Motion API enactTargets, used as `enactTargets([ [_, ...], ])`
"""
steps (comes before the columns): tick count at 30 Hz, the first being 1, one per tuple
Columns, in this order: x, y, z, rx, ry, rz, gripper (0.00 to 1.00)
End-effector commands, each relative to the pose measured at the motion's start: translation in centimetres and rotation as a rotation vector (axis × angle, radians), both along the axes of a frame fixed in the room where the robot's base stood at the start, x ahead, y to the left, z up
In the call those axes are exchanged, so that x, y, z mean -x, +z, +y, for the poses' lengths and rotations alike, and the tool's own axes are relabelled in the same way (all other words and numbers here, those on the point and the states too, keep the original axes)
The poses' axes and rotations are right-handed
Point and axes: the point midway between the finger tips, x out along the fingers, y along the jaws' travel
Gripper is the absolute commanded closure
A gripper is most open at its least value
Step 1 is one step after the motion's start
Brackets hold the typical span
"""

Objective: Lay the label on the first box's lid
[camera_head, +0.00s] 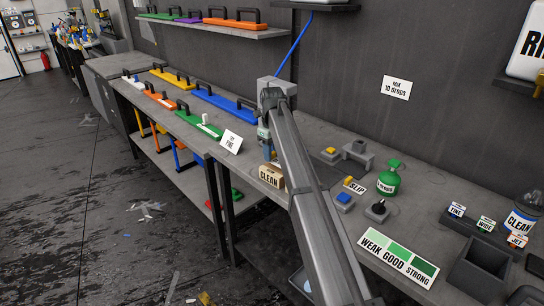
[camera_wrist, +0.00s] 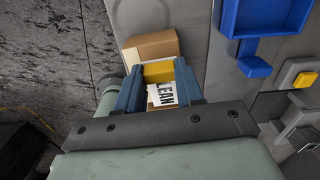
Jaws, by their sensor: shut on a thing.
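My gripper (camera_wrist: 159,80) has its two blue fingers closed on a small yellow piece (camera_wrist: 158,71). A white label (camera_wrist: 161,95) with black letters, partly hidden and reading "LEAN", shows between the fingers just below the yellow piece. A tan box (camera_wrist: 151,46) lies just beyond the fingertips; whether the held piece touches it I cannot tell. In the head view, my gripper (camera_head: 265,148) points down at the bench's front edge, directly over a tan block with a white face reading "CLEAN" (camera_head: 269,177). No separate lid can be made out.
The bench's front edge is close.

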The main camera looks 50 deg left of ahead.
Motion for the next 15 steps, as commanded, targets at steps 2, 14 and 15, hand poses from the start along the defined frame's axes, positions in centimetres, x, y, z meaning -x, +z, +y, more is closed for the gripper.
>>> enactTargets([
  [2,0.0,-1.1,-0.1,0.0,0.0,0.0,0.91],
  [14,0.0,-1.8,0.0,0.0,0.0,0.0,0.91],
  [15,0.0,-1.9,0.0,0.0,0.0,0.0,0.91],
])
